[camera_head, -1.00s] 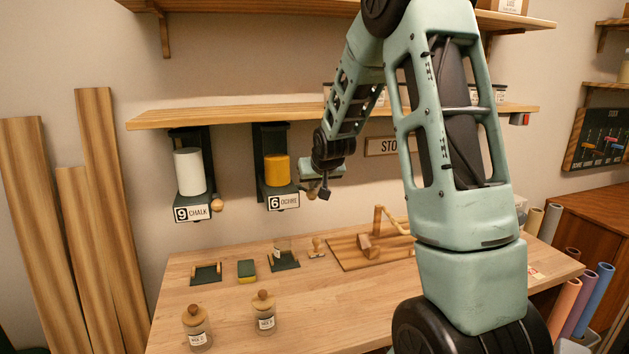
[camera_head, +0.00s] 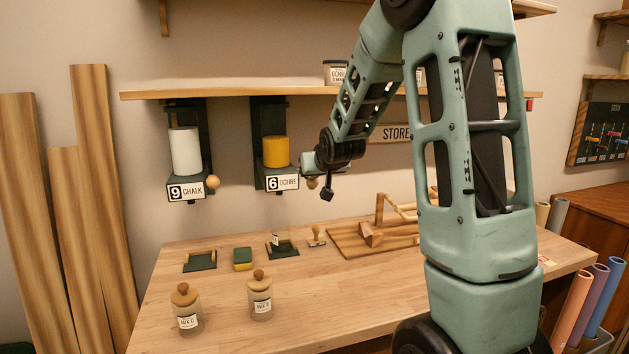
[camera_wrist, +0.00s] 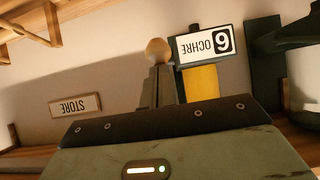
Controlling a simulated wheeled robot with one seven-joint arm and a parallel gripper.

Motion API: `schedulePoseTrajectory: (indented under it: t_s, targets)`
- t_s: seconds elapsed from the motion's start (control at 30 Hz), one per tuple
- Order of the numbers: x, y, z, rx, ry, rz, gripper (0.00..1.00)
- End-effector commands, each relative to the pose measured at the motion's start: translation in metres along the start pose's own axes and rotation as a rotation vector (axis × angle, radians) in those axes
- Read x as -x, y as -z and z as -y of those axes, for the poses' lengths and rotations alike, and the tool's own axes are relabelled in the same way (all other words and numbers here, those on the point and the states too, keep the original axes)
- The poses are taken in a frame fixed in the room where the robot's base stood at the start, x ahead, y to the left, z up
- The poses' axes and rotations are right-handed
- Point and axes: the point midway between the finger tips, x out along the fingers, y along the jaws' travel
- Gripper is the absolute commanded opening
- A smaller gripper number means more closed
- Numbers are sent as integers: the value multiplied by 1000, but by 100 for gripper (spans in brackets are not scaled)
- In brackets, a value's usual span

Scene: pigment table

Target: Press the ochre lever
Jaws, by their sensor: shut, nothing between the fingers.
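The ochre dispenser (camera_head: 276,152) hangs under the shelf with its yellow cylinder and a label reading 6 OCHRE. Its lever ends in a round wooden knob (camera_head: 312,184), partly hidden by my gripper (camera_head: 305,163) at the dispenser's right side. In the wrist view, which is upside down, the knob (camera_wrist: 157,50) shows just beyond the tips of my gripper (camera_wrist: 160,72), beside the label (camera_wrist: 206,44). My gripper is shut and empty. I cannot tell whether it touches the knob.
The chalk dispenser (camera_head: 186,155) with its own knob (camera_head: 212,182) hangs to the left. The shelf (camera_head: 240,93) runs above, with a STORE sign (camera_wrist: 75,105) on the wall.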

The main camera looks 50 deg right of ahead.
Motion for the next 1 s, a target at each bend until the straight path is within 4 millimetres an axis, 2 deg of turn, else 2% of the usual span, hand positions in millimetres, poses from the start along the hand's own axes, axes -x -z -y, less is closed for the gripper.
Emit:
schedulePoseTrajectory:
  t_s: [0.03,0.4,0.57,1.0]
  targets:
    - [-8,-15,0,0,0,-24,0]
    - [-19,-40,0,0,0,-193,0]
    - [-22,-46,0,-1,0,-248,0]
    - [-30,-55,0,-1,0,-240,0]
